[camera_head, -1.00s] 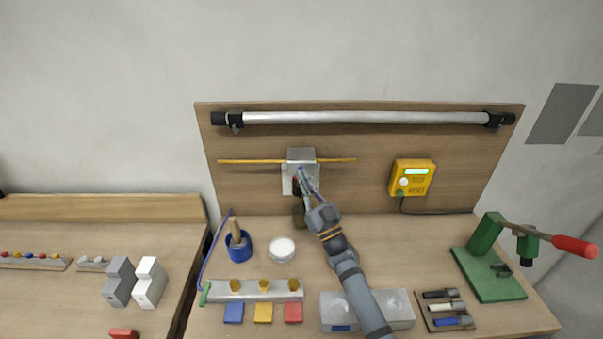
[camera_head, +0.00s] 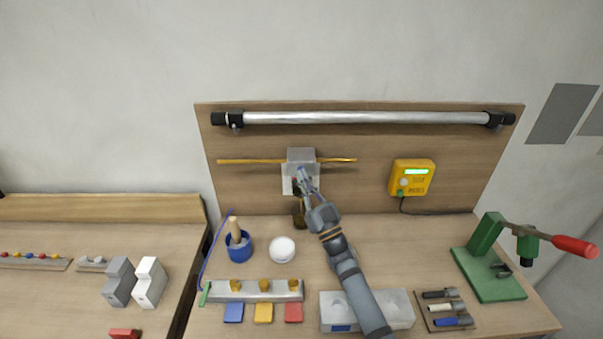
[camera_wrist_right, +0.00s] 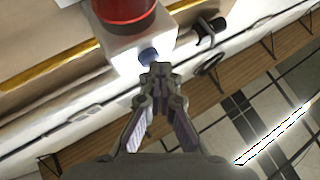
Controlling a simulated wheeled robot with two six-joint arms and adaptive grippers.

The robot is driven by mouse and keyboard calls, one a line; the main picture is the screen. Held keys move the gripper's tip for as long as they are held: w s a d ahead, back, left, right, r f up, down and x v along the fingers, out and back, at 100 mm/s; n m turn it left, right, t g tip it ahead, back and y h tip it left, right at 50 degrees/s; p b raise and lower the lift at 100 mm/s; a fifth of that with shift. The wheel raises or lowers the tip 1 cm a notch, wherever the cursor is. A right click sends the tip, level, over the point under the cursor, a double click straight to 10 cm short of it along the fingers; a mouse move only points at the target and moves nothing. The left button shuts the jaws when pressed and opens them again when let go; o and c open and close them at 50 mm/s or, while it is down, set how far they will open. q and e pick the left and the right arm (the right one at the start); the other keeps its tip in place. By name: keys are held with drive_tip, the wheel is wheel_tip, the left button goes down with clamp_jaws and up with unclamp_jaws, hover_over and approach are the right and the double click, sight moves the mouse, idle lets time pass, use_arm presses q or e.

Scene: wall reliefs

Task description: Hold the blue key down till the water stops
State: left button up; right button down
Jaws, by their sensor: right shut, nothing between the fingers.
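A grey box (camera_head: 301,156) is mounted on the wooden back panel, on a thin copper-coloured pipe. In the right wrist view a round blue key (camera_wrist_right: 149,56) sits on a white block, beside a red cylinder (camera_wrist_right: 124,10). My right gripper (camera_head: 304,180) is in front of the grey box, shut and empty. In the wrist view its fingertips (camera_wrist_right: 160,70) are right at the blue key; I cannot tell whether they press it. A small brown vessel (camera_head: 299,217) stands below the box, partly behind my arm. I cannot make out running water. My left gripper is not in view.
A blue cup (camera_head: 239,247), a white round dish (camera_head: 282,249) and a row of coloured tiles (camera_head: 263,313) are left of my arm. A yellow panel box (camera_head: 412,178) hangs to the right. A green lever press (camera_head: 490,267) stands at the right.

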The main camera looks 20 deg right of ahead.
drive_tip(key=shift+s+a+p, duration=0.2)
drive_tip(key=shift+s+p, duration=0.3)
drive_tip(key=shift+s, duration=0.3)
drive_tip(key=s+p, duration=0.1)
drive_tip(key=s, duration=0.1)
drive_tip(key=s+a+p, duration=0.1)
drive_tip(key=s, duration=0.1)
drive_tip(key=shift+s+a+f+p, duration=0.1)
drive_tip(key=shift+s+a+p, duration=0.1)
drive_tip(key=shift+s+p, duration=0.2)
